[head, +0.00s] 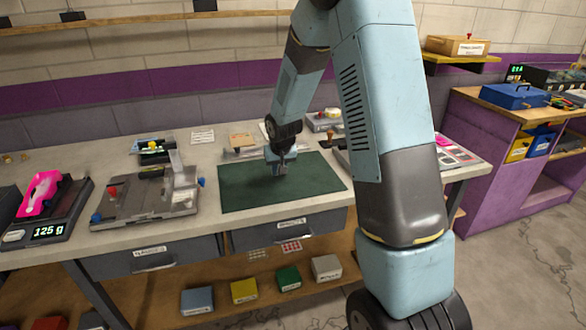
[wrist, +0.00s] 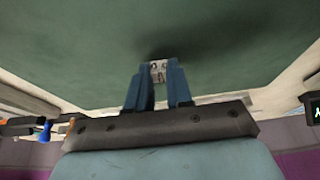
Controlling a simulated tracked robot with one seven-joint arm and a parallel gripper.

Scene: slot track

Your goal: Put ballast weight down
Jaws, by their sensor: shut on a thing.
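My gripper (head: 281,169) hangs fingers-down over the dark green mat (head: 240,185) on the workbench. In the wrist view the two blue fingers (wrist: 158,90) are shut on a small pale grey piece, the ballast weight (wrist: 158,70), held at the fingertips. A dark shadow lies on the mat right by the weight, so it is close to the surface; I cannot tell whether it touches. In the head view the weight is too small to make out clearly.
Left of the mat stands a grey fixture (head: 145,198) with red and blue knobs. At the far left a scale (head: 45,215) reads 125 g with a pink object (head: 42,194) on it. Much of the mat is clear.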

